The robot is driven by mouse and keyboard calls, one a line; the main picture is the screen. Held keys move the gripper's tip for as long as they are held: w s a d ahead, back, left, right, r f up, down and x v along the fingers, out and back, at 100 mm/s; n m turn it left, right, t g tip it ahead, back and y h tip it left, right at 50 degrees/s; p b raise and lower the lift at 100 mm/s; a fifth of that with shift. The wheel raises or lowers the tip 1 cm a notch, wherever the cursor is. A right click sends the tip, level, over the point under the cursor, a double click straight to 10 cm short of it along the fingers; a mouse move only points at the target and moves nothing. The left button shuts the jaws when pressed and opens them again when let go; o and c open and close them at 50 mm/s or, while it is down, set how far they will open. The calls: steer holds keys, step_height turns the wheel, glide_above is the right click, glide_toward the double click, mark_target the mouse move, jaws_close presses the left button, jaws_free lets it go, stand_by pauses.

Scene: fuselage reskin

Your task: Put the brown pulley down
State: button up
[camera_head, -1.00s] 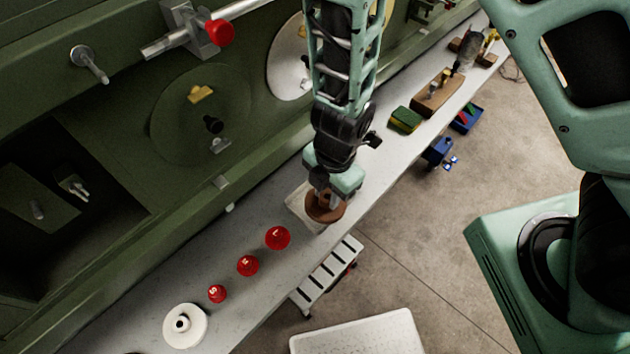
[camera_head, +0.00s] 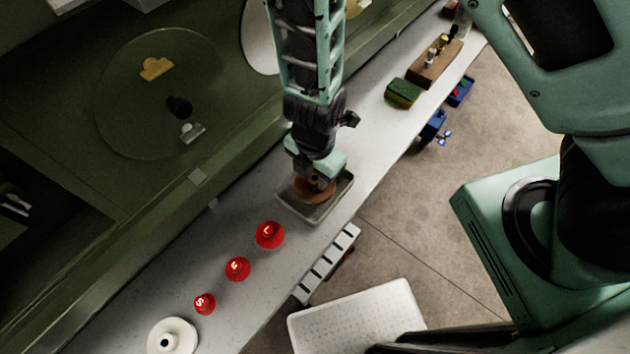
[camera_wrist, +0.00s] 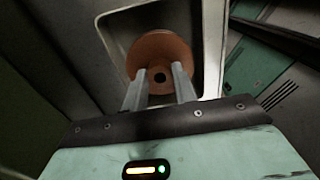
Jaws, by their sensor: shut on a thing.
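The brown pulley (camera_head: 312,189) is in my gripper (camera_head: 316,180), over the light tray (camera_head: 318,217) on the long grey bench. In the wrist view the pulley (camera_wrist: 157,58) is a round brown disc with a dark centre hole. The two fingers of my gripper (camera_wrist: 160,76) are closed on its near part. The pulley lies within the outline of the tray (camera_wrist: 213,50). I cannot tell whether it touches the tray floor. My wrist hides part of the pulley in the head view.
Three red lettered pieces (camera_head: 237,269) and a white pulley (camera_head: 172,338) stand on the bench (camera_head: 235,210) to the lower left. A green and yellow sponge (camera_head: 402,93) and a wooden block (camera_head: 435,63) lie farther along it. A green panelled wall (camera_head: 215,100) runs behind.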

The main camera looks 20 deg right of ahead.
step_height(320, 180, down, 2)
steer(key=shift+f+b, duration=0.2)
steer(key=shift+b, duration=0.4)
steer(key=shift+r, duration=0.15)
steer(key=o, duration=1)
